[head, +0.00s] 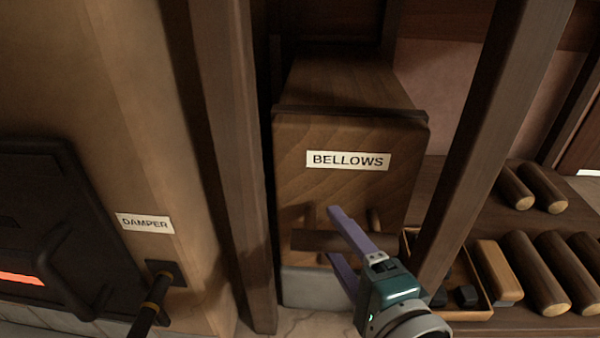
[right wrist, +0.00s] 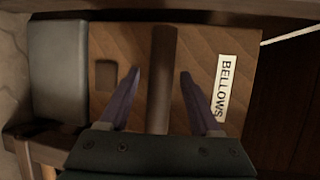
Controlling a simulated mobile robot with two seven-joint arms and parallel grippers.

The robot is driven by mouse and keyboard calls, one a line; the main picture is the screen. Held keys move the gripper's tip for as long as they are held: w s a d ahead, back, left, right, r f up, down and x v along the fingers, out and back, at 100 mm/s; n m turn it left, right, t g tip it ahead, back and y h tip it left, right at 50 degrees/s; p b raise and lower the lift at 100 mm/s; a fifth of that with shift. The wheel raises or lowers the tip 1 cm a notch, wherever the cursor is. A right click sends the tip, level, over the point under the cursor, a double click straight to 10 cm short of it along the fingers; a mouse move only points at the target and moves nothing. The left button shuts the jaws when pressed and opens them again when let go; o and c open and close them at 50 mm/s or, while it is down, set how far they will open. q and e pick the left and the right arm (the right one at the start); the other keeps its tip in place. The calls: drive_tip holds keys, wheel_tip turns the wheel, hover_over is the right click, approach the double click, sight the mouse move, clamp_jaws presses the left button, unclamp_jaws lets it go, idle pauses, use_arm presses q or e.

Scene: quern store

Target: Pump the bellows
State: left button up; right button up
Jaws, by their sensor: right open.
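The bellows (head: 348,135) is a wooden box with a BELLOWS label (head: 348,161) on its front. A dark wooden bar handle (head: 308,240) runs across the lower front. My right gripper (head: 332,234) is open at this handle, one finger above it and one below. In the right wrist view the handle (right wrist: 161,60) lies between the two spread fingers (right wrist: 159,72), with a gap on both sides. How deep the fingers reach past the bar is hard to tell. My left gripper is not in view.
A wooden post (head: 492,140) stands close to the right of my right gripper, and another post (head: 232,160) stands left of the bellows. A damper lever (head: 152,305) and dark stove door (head: 45,230) are at left. Several logs (head: 540,270) and an open box (head: 480,290) lie at right.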

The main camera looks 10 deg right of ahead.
clamp_jaws()
idle(0.3)
idle(1.0)
